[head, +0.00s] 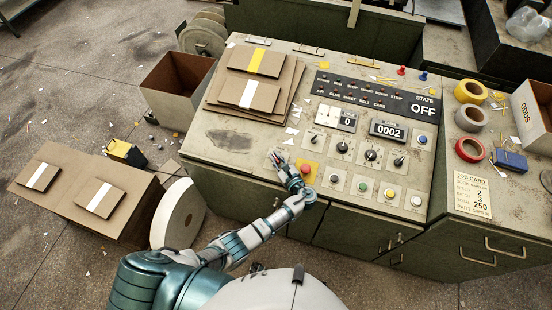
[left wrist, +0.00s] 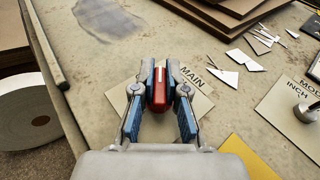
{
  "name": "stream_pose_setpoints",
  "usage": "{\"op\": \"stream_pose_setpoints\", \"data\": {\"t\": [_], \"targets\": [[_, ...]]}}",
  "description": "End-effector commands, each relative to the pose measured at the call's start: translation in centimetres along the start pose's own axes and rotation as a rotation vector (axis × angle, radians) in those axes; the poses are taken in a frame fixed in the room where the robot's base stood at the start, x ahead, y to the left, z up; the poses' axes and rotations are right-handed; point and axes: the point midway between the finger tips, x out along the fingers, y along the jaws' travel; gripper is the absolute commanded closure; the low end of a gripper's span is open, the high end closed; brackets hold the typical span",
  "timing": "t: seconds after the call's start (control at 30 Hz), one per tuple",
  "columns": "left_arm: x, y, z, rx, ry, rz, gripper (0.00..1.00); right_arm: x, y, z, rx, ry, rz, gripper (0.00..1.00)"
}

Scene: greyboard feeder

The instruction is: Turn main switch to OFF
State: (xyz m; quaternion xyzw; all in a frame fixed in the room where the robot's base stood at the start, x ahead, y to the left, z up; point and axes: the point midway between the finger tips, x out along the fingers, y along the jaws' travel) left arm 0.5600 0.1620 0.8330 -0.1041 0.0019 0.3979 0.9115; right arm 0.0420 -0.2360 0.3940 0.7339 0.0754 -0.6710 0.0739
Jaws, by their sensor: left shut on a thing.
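The main switch is a red knob with a white line (left wrist: 159,90) on a pale plate marked MAIN (left wrist: 194,104) in the left wrist view. My left gripper (left wrist: 159,84) has its two blue-padded fingers closed on the sides of the red knob. The white line points up the picture, away from the wrist. In the head view my left gripper (head: 278,160) reaches over the front left of the console panel (head: 228,165), and hides most of the switch. The dark state display (head: 424,110) reads OFF. My right gripper is not in view.
A red button on a yellow plate (head: 305,170) sits close to the right of my left gripper. More knobs, such as a black one (head: 371,155), lie further right. Stacked brown boards (head: 262,70) lie behind. Small paper scraps are scattered on the panel.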

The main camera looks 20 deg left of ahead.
Motion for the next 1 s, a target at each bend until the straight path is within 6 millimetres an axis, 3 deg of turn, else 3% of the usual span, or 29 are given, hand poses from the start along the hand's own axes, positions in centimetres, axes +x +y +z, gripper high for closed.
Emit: {"op": "stream_pose_setpoints", "data": {"t": [0.63,0.67,0.73,1.0], "targets": [[-0.06,0.03,-0.17,-0.01,0.004,0.043,1.0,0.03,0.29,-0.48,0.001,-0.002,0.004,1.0],[-0.06,0.03,-0.17,-0.01,0.004,0.043,0.8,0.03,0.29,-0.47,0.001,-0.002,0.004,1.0],[-0.06,0.02,-0.15,-0.011,0.004,0.043,0.63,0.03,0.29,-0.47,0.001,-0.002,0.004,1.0],[-0.06,0.0,-0.04,-0.011,0.002,0.042,0.62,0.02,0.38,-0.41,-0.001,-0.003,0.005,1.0]]}}
